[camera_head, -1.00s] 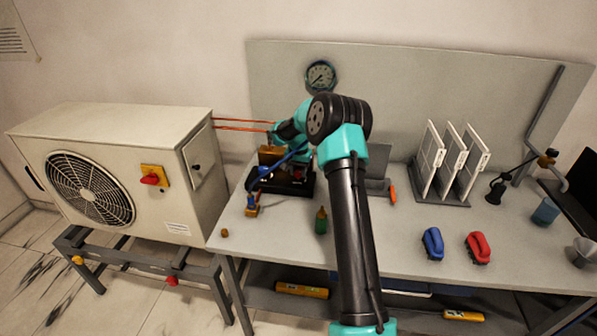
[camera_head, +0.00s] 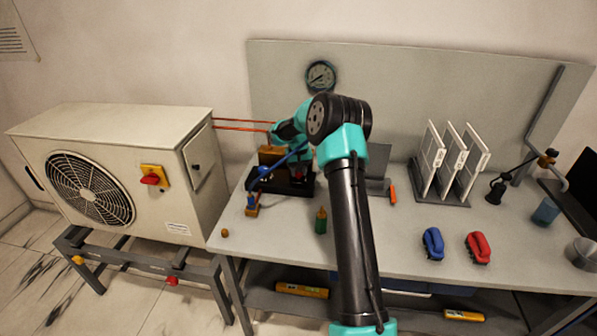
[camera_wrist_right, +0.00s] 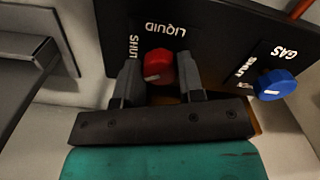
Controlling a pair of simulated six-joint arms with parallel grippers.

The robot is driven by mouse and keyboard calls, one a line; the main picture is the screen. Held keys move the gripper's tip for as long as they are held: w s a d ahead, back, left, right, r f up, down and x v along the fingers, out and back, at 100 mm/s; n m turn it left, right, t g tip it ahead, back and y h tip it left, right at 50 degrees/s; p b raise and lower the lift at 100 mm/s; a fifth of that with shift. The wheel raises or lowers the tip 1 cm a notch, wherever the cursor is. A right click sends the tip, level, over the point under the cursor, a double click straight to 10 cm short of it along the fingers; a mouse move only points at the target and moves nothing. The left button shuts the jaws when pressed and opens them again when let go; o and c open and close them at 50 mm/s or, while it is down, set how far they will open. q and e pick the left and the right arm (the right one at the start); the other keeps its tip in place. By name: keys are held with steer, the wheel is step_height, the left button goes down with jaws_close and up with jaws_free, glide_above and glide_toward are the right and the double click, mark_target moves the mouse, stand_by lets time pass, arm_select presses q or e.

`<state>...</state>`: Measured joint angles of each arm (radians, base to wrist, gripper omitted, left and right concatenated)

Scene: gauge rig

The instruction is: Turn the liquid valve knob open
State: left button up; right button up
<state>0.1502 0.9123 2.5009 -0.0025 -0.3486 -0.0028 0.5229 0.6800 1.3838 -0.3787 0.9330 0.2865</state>
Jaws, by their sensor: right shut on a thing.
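The red liquid valve knob (camera_wrist_right: 158,67) sits on a dark panel (camera_wrist_right: 215,30) marked LIQUID and SHUT, which appears upside down in the right wrist view. A pale mark shows on the knob's face. My right gripper (camera_wrist_right: 160,80) is shut on this knob, one finger on each side. The blue gas knob (camera_wrist_right: 274,84) is to the right of it in that view, apart from the gripper. In the head view my right arm reaches over the bench to the dark valve block (camera_head: 277,187); the gripper's fingers are hard to make out there. My left gripper is not in view.
A round gauge (camera_head: 320,76) is on the back board. A rack of white panels (camera_head: 450,165) stands to the right. A blue clamp (camera_head: 433,243) and a red clamp (camera_head: 478,246) lie near the front. A green bottle (camera_head: 320,220) stands beside my arm. The outdoor unit (camera_head: 115,170) is at the left.

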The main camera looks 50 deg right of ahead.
steer(key=n, duration=0.6)
steer(key=shift+n, duration=0.3)
steer(key=n, duration=0.5)
stand_by(0.4)
steer(key=o, duration=0.9)
steer(key=shift+r, duration=0.1)
step_height(320, 180, up, 17)
steer(key=shift+r, duration=0.15)
stand_by(0.3)
